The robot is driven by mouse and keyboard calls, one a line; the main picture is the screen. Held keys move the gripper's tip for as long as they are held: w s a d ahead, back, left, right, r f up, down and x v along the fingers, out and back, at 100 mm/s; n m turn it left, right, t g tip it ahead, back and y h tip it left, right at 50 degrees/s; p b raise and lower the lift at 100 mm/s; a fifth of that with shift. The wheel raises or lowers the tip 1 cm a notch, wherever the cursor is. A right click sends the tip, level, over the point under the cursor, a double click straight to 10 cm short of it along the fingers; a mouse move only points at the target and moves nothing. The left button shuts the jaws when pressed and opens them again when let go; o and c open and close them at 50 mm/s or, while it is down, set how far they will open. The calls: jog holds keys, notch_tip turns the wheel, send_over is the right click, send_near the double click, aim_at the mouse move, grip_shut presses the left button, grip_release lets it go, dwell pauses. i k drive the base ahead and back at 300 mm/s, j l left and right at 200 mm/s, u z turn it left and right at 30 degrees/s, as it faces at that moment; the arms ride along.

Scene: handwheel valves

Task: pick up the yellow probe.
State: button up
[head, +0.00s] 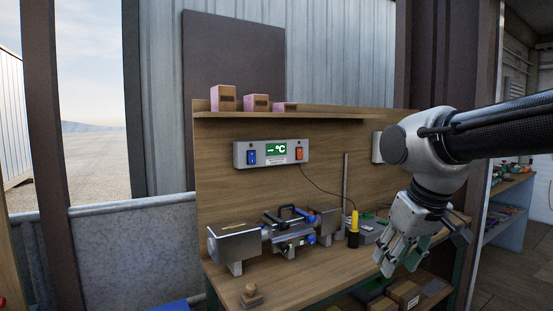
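The yellow probe (354,221) stands upright at the right part of the wooden workbench, its lower end in a dark holder with a yellow band (353,238). A thin dark cable runs from the wall display toward the probe. My gripper (399,264) hangs to the right of the probe and nearer to the camera, pointing down. Its fingers are spread and I see nothing between them. It does not touch the probe.
The display box (271,152) reads "– °C". A metal clamp fixture with a blue-handled valve (290,222) sits left of the probe. A thin upright rod (345,180) stands behind it. A grey box (370,233) lies beside it. A wooden stamp-like piece (251,297) lies front left.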

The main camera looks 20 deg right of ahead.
aim_at(354, 229)
jog(key=i+l+u, duration=0.35)
jog(key=i+l, duration=0.45)
